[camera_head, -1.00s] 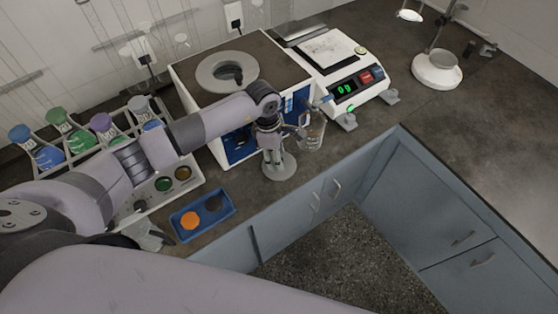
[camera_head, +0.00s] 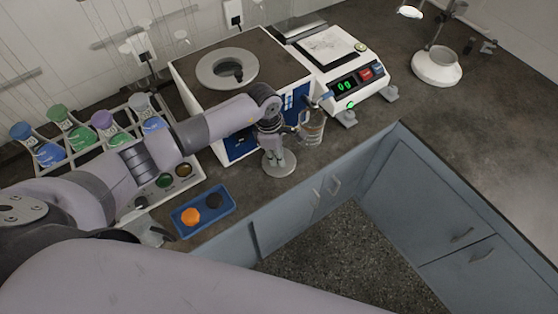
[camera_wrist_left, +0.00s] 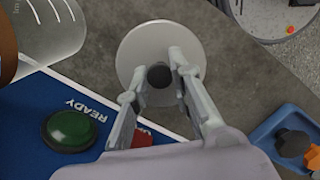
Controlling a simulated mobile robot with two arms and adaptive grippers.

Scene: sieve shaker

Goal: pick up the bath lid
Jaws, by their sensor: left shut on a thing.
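The bath lid (camera_head: 284,171) is a flat grey disc with a black knob. It lies on the dark counter in front of the blue-and-white water bath (camera_head: 190,93). The lid also shows in the left wrist view (camera_wrist_left: 140,45), its knob (camera_wrist_left: 159,76) between the fingertips. My left gripper (camera_head: 273,159) reaches down over the lid from above and is shut on its knob. In the left wrist view the fingers (camera_wrist_left: 160,78) stand on both sides of the knob.
A glass beaker (camera_head: 312,128) stands close right of the gripper, beside the bath. A blue tray (camera_head: 186,229) with orange and black knobs lies left of the lid. A flask rack (camera_head: 45,165) is further left; a balance (camera_head: 369,92) is at the back. The counter's front edge is near the lid.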

